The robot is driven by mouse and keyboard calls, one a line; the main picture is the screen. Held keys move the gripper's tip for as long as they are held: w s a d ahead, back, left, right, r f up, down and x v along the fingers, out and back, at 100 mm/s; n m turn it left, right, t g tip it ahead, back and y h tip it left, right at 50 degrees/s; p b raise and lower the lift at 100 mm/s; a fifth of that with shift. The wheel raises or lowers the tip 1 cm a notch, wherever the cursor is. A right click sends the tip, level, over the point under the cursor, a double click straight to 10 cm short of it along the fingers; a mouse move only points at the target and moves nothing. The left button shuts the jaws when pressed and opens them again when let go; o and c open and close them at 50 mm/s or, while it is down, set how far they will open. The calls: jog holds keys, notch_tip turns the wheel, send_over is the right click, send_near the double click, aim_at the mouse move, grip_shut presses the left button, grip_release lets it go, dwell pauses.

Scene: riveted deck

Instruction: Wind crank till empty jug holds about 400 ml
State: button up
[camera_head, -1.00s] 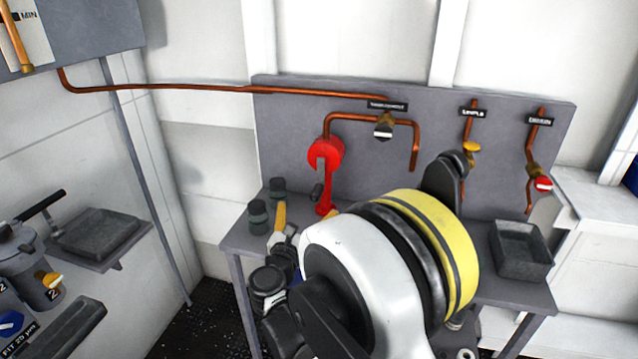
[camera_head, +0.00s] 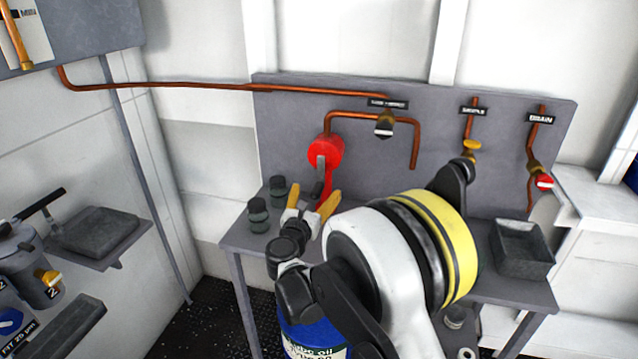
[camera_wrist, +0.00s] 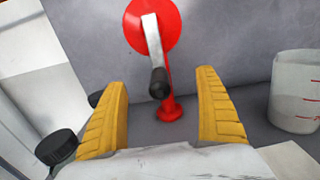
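The red crank pump (camera_head: 325,152) is fixed to the grey back panel, with a red stand below it. In the wrist view its red disc (camera_wrist: 152,22) carries a pale crank arm hanging down to a black handle (camera_wrist: 159,83). My gripper (camera_head: 308,205) is open and empty in front of the crank. In the wrist view its yellow fingers (camera_wrist: 164,110) stand either side of the black handle, apart from it. A clear jug with red level marks (camera_wrist: 297,92) stands at the right of the wrist view; no liquid is clear in it. My arm hides it in the head view.
Two small dark jars (camera_head: 268,203) stand at the bench's left end. A grey tray (camera_head: 522,248) sits at the right end. Copper pipes with valves (camera_head: 384,125) run along the panel. A blue oil drum (camera_head: 312,335) stands below, in front of the bench.

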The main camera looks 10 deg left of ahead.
jog(key=c, duration=1.6)
jog(key=shift+a+r+p, duration=1.3)
jog(key=shift+a+r, duration=1.45)
jog(key=shift+a, duration=0.65)
jog(key=shift+d+r+p, duration=0.65)
jog(key=shift+d+r, duration=0.55)
jog(key=shift+r, duration=0.3)
jog(key=shift+d+r+p, duration=0.7)
jog(key=shift+d+r, duration=0.45)
jog(key=shift+r, duration=0.3)
jog(key=shift+d+r+p, duration=0.65)
jog(key=shift+d+r, duration=0.55)
jog(key=shift+r, duration=0.3)
jog(key=shift+d+f+b, duration=0.3)
jog(key=shift+d, duration=0.45)
jog(key=shift+d+f+b, duration=0.25)
jog(key=shift+d+f, duration=0.05)
jog(key=shift+d, duration=0.45)
jog(key=shift+d+f+b, duration=0.3)
jog(key=shift+d, duration=0.45)
jog(key=d+f+b, duration=0.1)
jog(key=f+b, duration=0.1)
jog(key=d+f+b, duration=0.1)
jog(key=shift+s+d+f, duration=0.1)
jog(key=shift+d+f, duration=0.2)
jog(key=shift+f, duration=0.1)
notch_tip(320, 180, down, 5)
jog(key=b, duration=0.4)
jog(key=shift+r, duration=0.3)
